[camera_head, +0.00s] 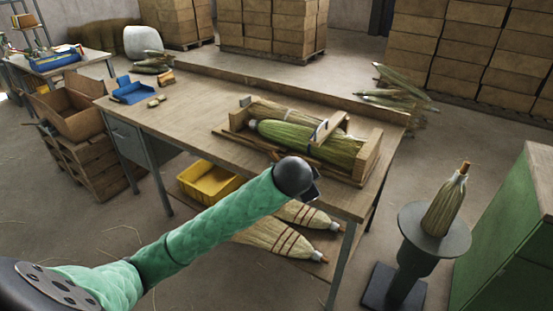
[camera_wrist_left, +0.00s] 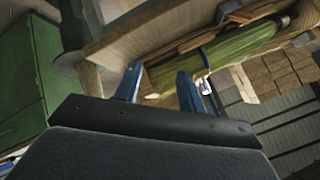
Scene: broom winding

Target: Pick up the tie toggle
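My left arm in its green sleeve reaches over the front of the workbench. Its left gripper (camera_head: 313,188) is mostly hidden behind the dark wrist. In the left wrist view the two blue fingers of the left gripper (camera_wrist_left: 160,70) stand apart with nothing between them. A green broom bundle (camera_head: 300,140) lies in a wooden cradle (camera_head: 368,158) beyond the gripper; the bundle also shows in the left wrist view (camera_wrist_left: 240,52), with a blue band around it. A small pale piece (camera_wrist_left: 207,88) shows beside the right finger; I cannot tell whether it is the tie toggle. My right gripper is out of view.
A blue tray (camera_head: 132,92) and a small tan item (camera_head: 157,101) lie on the bench's left part. A yellow bin (camera_head: 208,180) and brooms (camera_head: 275,238) lie below. A stand with a bundle (camera_head: 444,205) is at right. The bench's left-middle is clear.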

